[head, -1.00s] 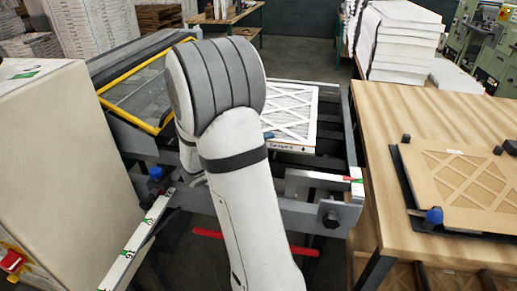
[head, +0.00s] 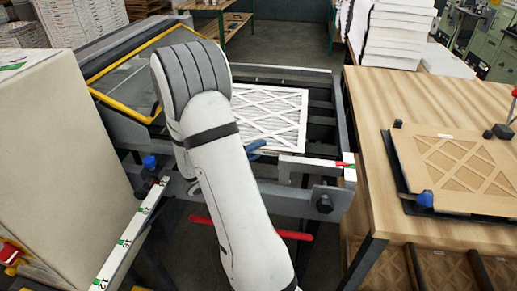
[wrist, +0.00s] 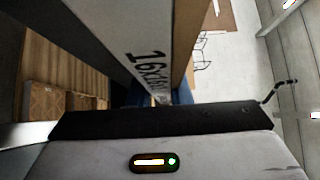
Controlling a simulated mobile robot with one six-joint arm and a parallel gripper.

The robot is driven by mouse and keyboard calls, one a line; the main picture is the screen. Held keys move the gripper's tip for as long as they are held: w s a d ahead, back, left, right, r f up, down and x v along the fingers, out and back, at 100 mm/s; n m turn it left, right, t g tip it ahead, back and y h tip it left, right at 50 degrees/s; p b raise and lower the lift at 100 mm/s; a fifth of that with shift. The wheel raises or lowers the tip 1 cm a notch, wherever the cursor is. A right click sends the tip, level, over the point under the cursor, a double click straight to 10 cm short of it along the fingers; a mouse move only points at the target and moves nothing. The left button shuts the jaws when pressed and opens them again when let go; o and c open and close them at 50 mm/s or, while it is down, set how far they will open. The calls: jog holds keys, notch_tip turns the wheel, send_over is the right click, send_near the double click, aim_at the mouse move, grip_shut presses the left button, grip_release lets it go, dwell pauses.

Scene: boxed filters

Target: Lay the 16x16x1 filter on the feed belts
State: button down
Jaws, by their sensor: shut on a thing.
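The 16x16x1 filter (head: 282,118) is a flat white pleated panel with a lattice face, over the feed belts (head: 319,112) in the head view. It looks level; whether it touches the belts cannot be told. My gripper (head: 254,149) is at its near edge, with a blue finger showing beside my arm. In the wrist view, my gripper (wrist: 165,97) is shut on the filter's white edge (wrist: 130,48), which carries printed size text partly cut off. My arm hides the filter's left part and most of the gripper in the head view.
A yellow-edged guard (head: 125,105) stands left of the belts. A white rail (head: 310,162) crosses the near side, and a scale bar (head: 130,235) lies left. A wooden table (head: 375,120) with a brown filter frame (head: 455,170) stands right. A large pale box (head: 65,165) fills the left.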

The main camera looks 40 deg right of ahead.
jog(key=shift+f, duration=0.25)
jog(key=c, duration=1.3)
grip_release()
jog(key=shift+r, duration=0.15)
jog(key=shift+r+p, duration=0.45)
jog(key=shift+p, duration=0.1)
jog(key=a+b, duration=0.1)
jog(key=a, duration=0.3)
jog(key=a+b, duration=0.1)
jog(key=a, duration=0.3)
jog(key=a+b, duration=0.1)
jog(key=a, duration=0.3)
jog(key=shift+w+f, duration=0.25)
jog(key=shift+w, duration=0.1)
